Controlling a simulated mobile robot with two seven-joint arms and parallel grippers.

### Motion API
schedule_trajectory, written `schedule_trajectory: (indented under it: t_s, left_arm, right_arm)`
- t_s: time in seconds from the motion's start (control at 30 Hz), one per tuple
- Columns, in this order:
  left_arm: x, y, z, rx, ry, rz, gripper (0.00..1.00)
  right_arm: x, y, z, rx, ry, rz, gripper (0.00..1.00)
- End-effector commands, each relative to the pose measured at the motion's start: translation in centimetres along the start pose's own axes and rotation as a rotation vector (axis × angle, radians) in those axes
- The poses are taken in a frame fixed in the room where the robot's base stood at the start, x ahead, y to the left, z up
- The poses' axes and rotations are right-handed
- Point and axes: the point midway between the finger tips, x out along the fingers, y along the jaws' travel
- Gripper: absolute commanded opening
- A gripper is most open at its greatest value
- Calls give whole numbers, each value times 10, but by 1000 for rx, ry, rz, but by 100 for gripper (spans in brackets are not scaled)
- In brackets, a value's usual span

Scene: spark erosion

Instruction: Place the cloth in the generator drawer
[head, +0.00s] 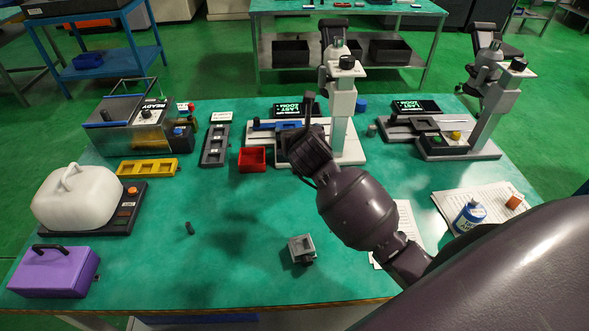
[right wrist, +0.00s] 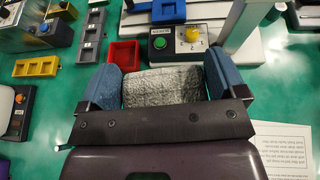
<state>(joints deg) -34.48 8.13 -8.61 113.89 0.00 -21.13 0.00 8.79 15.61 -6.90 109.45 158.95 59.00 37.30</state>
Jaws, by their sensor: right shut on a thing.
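The cloth (right wrist: 160,88) is a grey-white textured piece in the right wrist view, held between the two blue pads of my right gripper (right wrist: 161,80). In the head view my right gripper (head: 308,145) is above the middle of the green table, in front of the near machine stand; its wrist hides the cloth there. I cannot make out a generator drawer for certain. A metal box with a READY label (head: 150,115) stands at the back left of the table. My left gripper is not in view.
A red tray (head: 252,160), yellow rack (head: 147,168) and grey rack (head: 215,145) lie left of my gripper. A grey block (head: 301,249) is in front. The table's front middle is mostly clear.

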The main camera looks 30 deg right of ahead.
Motion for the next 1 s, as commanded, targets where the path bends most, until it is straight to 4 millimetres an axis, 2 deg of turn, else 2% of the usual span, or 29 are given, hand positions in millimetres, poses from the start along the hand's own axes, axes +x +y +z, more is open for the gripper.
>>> schedule_trajectory:
  t_s: [0.03, 0.13, 0.23, 0.37, 0.47, 1.0]
  left_arm:
    - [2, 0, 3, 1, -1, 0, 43]
    - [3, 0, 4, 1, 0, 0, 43]
    - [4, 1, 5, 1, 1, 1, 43]
    - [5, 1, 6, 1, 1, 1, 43]
    - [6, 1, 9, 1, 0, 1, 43]
    - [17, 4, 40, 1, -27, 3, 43]
  right_arm:
    - [10, -16, 1, 12, -1, -21, 67]
    - [23, -39, 5, 34, -3, -51, 67]
    - [30, -55, 8, 49, -4, -70, 67]
    - [36, -63, 4, 56, -4, -81, 67]
    - [42, -64, -10, 58, -2, -82, 67]
    - [87, -60, -117, 55, 0, -82, 67]
